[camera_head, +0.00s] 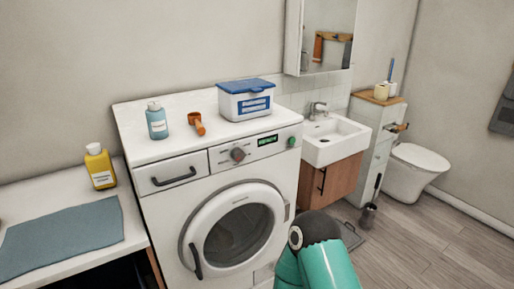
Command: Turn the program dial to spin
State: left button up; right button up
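The program dial (238,154) is a round dark reddish-grey knob on the front panel of the white washing machine (163,215). Small marks surround it, too small to read. A lit green display (267,141) and a green round button (291,142) sit to its right. The detergent drawer (172,174) is left of it and looks shut. The round door (233,226) below looks closed. A teal and dark part of one of my arms shows at the bottom, right of the machine's door. Neither gripper is in view, and nothing touches the dial.
On the machine's top stand a blue bottle (156,121), an orange scoop (196,124) and a white box with a blue lid (246,101). A yellow bottle (99,167) and a grey-blue mat (62,236) are on the left counter. A sink (334,139) and toilet (413,172) are at right.

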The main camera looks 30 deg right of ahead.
aim_at(238, 154)
jog(key=z, duration=1.5)
jog(key=i, duration=0.1)
jog(key=u, duration=2.9)
jog(key=k, duration=1.05)
jog(key=z, duration=0.9)
jog(key=i, duration=1)
jog(key=z, duration=0.05)
